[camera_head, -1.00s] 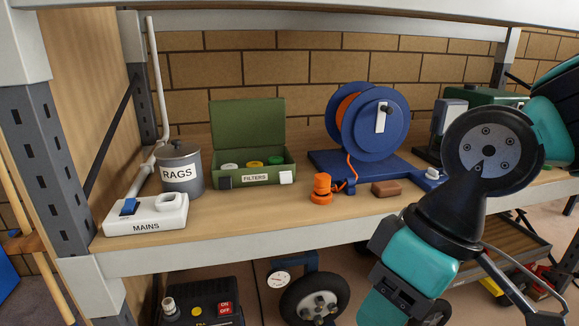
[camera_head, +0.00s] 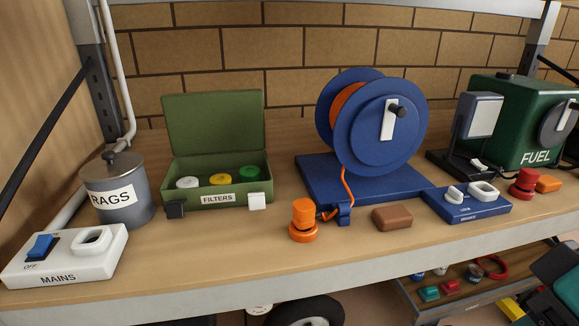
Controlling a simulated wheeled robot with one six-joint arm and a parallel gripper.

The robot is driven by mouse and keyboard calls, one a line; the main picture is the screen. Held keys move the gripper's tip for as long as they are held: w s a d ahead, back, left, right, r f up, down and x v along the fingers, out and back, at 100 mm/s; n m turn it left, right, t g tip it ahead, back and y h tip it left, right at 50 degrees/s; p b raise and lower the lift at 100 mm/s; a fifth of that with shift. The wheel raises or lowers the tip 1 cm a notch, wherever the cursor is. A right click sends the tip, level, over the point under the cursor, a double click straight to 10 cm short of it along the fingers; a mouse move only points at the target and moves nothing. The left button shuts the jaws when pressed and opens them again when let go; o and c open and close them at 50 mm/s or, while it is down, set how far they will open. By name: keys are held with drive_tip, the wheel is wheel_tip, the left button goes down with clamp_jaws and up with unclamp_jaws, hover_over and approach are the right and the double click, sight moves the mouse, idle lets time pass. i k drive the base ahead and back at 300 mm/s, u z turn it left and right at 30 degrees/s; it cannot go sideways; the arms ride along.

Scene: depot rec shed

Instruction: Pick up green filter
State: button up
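The green filter (camera_head: 250,173) is a small round disc inside the open green box labelled FILTERS (camera_head: 190,200), at the right end of a row. A yellow filter (camera_head: 220,179) lies in the middle and a white filter (camera_head: 187,183) at the left. The box lid (camera_head: 214,122) stands raised behind them. The box front wall does not hide the tops of the discs. My gripper's fingers are not in view; only a part of my arm shows at the lower right corner.
A grey RAGS can (camera_head: 118,190) stands left of the box, with the white MAINS switch (camera_head: 65,256) in front. An orange plug (camera_head: 303,222), brown block (camera_head: 391,217) and blue cable reel (camera_head: 376,120) are to the right. The shelf front between the switch and orange plug is clear.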

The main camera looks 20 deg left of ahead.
sight(248, 172)
drive_tip(key=u, duration=0.2)
drive_tip(key=i, duration=0.65)
drive_tip(key=u, duration=0.75)
drive_tip(key=i, duration=0.65)
